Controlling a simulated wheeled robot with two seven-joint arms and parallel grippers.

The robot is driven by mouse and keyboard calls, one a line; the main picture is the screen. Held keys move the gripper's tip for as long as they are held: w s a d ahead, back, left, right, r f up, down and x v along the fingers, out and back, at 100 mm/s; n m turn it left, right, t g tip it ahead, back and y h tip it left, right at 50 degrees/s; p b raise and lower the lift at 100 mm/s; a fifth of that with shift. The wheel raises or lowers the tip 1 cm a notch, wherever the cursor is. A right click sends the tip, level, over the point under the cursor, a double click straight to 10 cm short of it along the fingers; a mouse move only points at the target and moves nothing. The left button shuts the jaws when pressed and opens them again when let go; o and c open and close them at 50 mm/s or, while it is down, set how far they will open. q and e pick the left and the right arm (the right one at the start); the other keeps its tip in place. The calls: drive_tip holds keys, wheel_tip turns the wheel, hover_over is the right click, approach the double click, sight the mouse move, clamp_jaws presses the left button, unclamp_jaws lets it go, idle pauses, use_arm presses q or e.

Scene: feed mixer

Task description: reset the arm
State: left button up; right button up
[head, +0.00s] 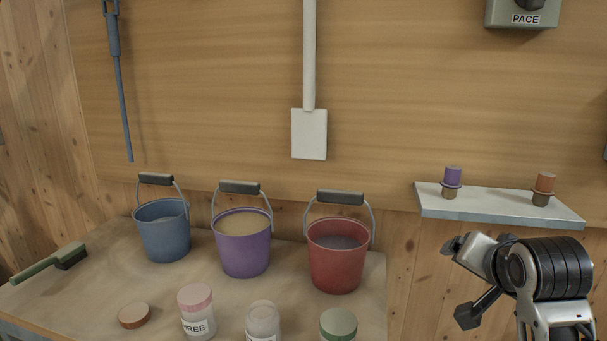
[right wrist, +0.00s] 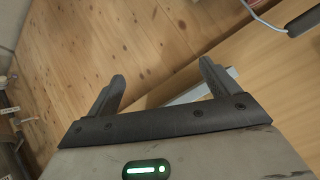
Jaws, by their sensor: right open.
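My right gripper (right wrist: 162,78) is open in the right wrist view, with its two dark fingers apart and nothing between them. Behind the fingers are wood-plank wall and a pale strip. In the head view my right arm (head: 550,270) is bent at the lower right, in front of the wall and below the small shelf. It is apart from the buckets on the bench. My left arm and gripper are not in view.
A blue bucket (head: 163,236), purple bucket (head: 243,254) and red bucket (head: 336,268) stand on the bench (head: 100,290). Several jars stand in front, with a brush (head: 48,263) at left. The wall shelf (head: 490,207) holds two capped pegs. Space between bench and arm is clear.

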drive_tip(key=s+a+f+n+g+y, duration=0.1)
drive_tip(key=s+a+f+n+g, duration=0.15)
drive_tip(key=s+f, duration=0.6)
drive_tip(key=s+a+f+n+g+y, duration=0.1)
drive_tip(key=s+a+f+n+g, duration=0.2)
drive_tip(key=s+f, duration=0.5)
drive_tip(key=s+a+f+n+g+y, duration=0.15)
drive_tip(key=s+f+n, duration=0.25)
drive_tip(key=s+f, duration=0.45)
drive_tip(key=w+a+f+n+t+y, duration=0.1)
drive_tip(key=w+a+f+t+y, duration=0.1)
drive_tip(key=w+a+f+t, duration=0.2)
drive_tip(key=a+t, duration=0.2)
drive_tip(key=a, duration=0.1)
drive_tip(key=shift+t, duration=0.4)
